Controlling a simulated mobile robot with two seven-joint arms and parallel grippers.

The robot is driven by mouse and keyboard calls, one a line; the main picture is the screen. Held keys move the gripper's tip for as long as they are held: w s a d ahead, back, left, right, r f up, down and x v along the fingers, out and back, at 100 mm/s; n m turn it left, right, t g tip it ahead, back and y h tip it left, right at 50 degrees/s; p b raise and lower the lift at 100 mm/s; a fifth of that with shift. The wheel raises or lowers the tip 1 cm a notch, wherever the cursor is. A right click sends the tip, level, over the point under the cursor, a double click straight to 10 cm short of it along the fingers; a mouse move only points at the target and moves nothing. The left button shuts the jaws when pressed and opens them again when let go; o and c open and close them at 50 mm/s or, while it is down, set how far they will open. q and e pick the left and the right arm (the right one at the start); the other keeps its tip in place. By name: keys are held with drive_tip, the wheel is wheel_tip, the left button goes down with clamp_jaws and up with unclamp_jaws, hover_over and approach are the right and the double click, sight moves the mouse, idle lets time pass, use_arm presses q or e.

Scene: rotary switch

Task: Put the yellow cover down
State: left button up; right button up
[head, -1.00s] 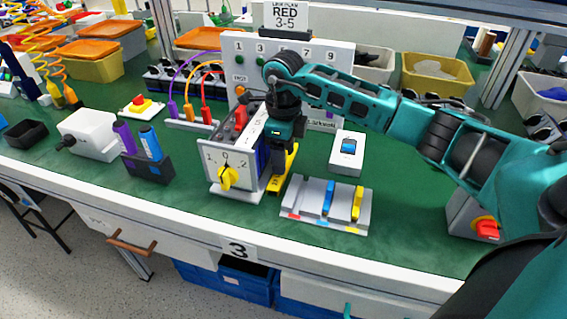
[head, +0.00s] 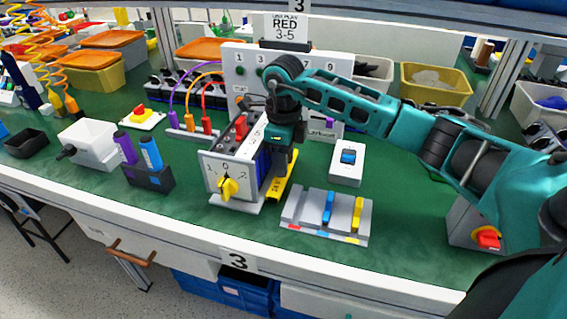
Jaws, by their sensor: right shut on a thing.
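The yellow cover (head: 280,190) is a narrow yellow piece at the right side of the rotary switch box (head: 212,165), low at the green bench top. My right gripper (head: 281,170) points down from above and is shut on the cover. Its fingers and the box hide part of the cover; I cannot tell whether the cover touches the bench. The switch box has a white front with a yellow knob (head: 228,188) and a dial marked 1, 0, 2. My left gripper is not in view.
A grey tray (head: 295,204) with blue and yellow bars lies to the right. A white box with a blue switch (head: 347,175) stands behind it. A black holder with purple and blue cylinders (head: 150,178) stands left. Green bench top (head: 410,215) is clear right of the tray.

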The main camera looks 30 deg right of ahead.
wheel_tip(320, 180, up, 19)
drive_tip(key=p, duration=0.3)
